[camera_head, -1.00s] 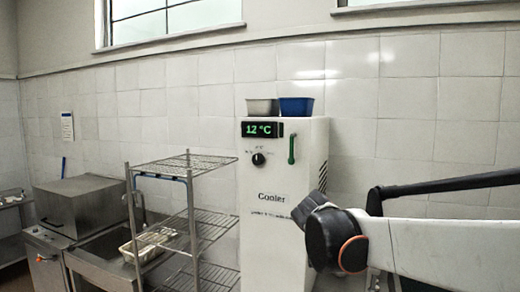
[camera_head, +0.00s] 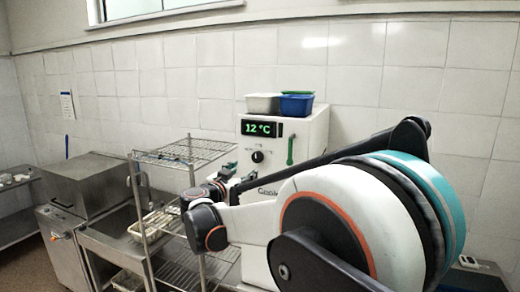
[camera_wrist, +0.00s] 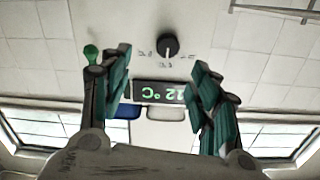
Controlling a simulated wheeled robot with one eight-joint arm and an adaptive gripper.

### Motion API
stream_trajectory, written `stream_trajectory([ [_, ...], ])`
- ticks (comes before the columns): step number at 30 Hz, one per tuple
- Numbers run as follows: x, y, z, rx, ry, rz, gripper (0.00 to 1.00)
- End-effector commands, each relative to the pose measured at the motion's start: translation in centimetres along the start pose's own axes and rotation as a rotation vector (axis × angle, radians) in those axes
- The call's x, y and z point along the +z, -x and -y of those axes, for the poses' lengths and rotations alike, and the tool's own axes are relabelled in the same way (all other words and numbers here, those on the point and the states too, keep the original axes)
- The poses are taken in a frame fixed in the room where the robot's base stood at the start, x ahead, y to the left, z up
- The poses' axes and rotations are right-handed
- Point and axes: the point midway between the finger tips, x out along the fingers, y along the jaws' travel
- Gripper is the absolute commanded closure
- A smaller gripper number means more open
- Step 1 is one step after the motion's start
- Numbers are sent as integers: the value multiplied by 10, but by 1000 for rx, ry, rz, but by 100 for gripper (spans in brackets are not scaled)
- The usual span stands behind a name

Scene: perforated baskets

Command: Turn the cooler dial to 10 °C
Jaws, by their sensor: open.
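The white cooler (camera_head: 313,140) stands against the tiled wall, its lower front hidden behind my arm in the head view. Its lit display (camera_head: 262,128) reads 12 °C in green. The black round dial (camera_head: 257,156) sits on the front below the display. In the wrist view, which is upside down, the dial (camera_wrist: 168,46) shows a pale pointer line, with small markings around it. My gripper (camera_head: 232,176) is in front of the cooler, below and left of the dial in the picture. In the wrist view its fingers (camera_wrist: 158,72) are apart and empty, with the dial beyond them and not touched.
A green handle (camera_head: 290,150) is right of the dial. A white bin (camera_head: 263,104) and a blue bin (camera_head: 296,105) stand on the cooler. A wire shelf (camera_head: 185,150) stands close at left, beside a steel sink counter (camera_head: 105,240).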

Motion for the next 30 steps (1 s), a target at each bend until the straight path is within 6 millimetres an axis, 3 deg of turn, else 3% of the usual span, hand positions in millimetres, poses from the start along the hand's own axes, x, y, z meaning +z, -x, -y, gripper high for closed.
stream_trajectory([
  [3,-3,6,16,-18,8,-26,44],
  [8,-2,-7,17,-18,9,-29,44],
  [21,-6,-90,18,-17,9,-27,44],
  [30,-5,-126,19,-18,9,-27,44],
])
